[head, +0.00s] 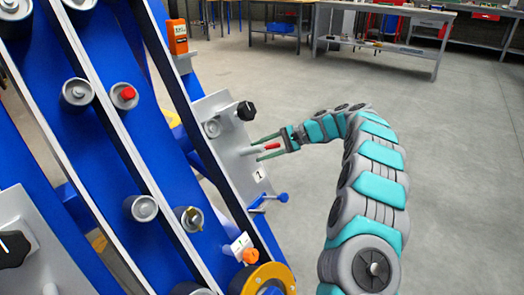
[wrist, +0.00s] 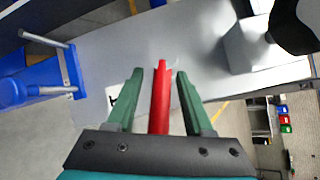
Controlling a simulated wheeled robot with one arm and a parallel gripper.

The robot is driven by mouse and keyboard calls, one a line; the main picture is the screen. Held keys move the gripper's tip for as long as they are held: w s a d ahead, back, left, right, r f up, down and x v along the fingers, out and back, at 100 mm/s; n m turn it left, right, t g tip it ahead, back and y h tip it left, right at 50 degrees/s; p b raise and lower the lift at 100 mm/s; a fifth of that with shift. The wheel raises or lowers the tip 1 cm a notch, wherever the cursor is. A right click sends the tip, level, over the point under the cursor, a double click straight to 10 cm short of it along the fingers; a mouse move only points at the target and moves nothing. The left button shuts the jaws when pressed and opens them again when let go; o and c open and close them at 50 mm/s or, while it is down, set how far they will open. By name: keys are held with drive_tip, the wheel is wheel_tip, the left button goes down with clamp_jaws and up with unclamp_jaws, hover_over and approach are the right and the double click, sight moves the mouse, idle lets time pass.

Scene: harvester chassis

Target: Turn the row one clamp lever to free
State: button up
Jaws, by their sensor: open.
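The clamp lever, with a red handle (head: 271,147), sticks out from the grey plate (head: 228,130) marked "1" (head: 259,175) on the blue chassis. My gripper (head: 257,149) is open, with its green fingers on either side of the lever. In the wrist view, the red lever (wrist: 160,95) lies between the fingertips (wrist: 160,75), with a visible gap to each finger. The lever's root at the plate is hard to make out.
A black knob (head: 246,110) sits above the lever on the same plate; it also shows in the wrist view (wrist: 295,25). A blue-ended pin (head: 282,197) sticks out below. The floor at right is open, with workbenches (head: 385,40) behind.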

sight(272, 145)
drive_tip(key=v, duration=0.7)
drive_tip(key=shift+d+r, duration=0.15)
drive_tip(key=shift+d, duration=0.25)
drive_tip(key=shift+s+a+r, duration=0.2)
drive_tip(key=shift+a, duration=0.05)
drive_tip(key=s+a+r+n+g+h, duration=0.1)
drive_tip(key=s+a+r+n, duration=0.15)
drive_tip(key=s, duration=0.55)
drive_tip(key=s+a+r+n+g+h, duration=0.1)
drive_tip(key=s+a+h, duration=0.15)
drive_tip(key=s, duration=0.45)
drive_tip(key=s+a+r+n+g+h, duration=0.1)
drive_tip(key=s+a+r, duration=0.15)
drive_tip(key=s, duration=0.55)
drive_tip(key=s+d+f+n+h, duration=0.1)
drive_tip(key=s+d+f+h, duration=0.1)
drive_tip(key=s, duration=0.8)
drive_tip(key=s+d+f+n+h, duration=0.1)
drive_tip(key=s+d+f+h, duration=0.2)
drive_tip(key=s+d, duration=0.4)
drive_tip(key=s+d+f+n+h, duration=0.1)
drive_tip(key=s+d+f+h, duration=0.2)
drive_tip(key=s, duration=1)
drive_tip(key=shift+s+d+f+n+t, duration=0.15)
drive_tip(key=shift+d+f+n+t, duration=0.2)
drive_tip(key=shift+d+f, duration=0.65)
